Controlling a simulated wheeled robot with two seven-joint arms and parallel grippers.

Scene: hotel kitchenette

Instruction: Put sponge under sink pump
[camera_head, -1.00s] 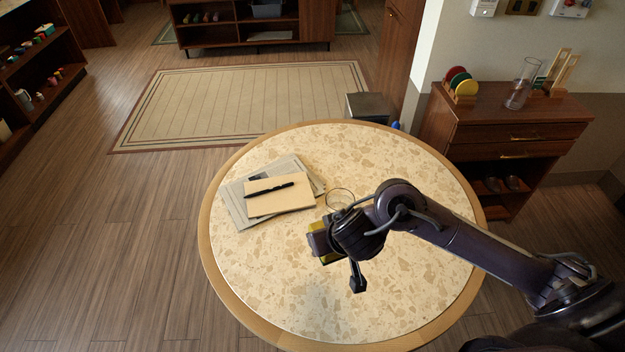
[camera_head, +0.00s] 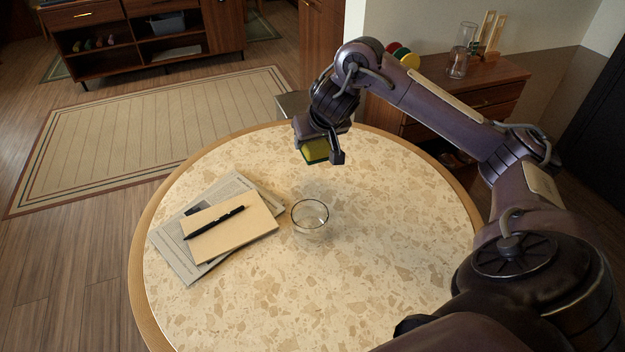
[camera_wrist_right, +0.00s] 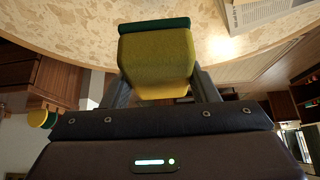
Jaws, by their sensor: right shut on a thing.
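The sponge (camera_head: 315,151) is yellow with a dark green layer. My right gripper (camera_head: 320,146) is shut on it and holds it above the far part of the round table. In the right wrist view the sponge (camera_wrist_right: 156,62) sits between the two fingers of the right gripper (camera_wrist_right: 165,88), its green layer at the far end. No sink or pump shows in these frames. My left gripper is not in view.
The round stone-patterned table (camera_head: 380,250) carries a clear glass bowl (camera_head: 310,216), a notebook (camera_head: 225,228) with a black pen, and papers. A wooden cabinet (camera_head: 490,95) with glassware stands behind at right. The table's front right is clear.

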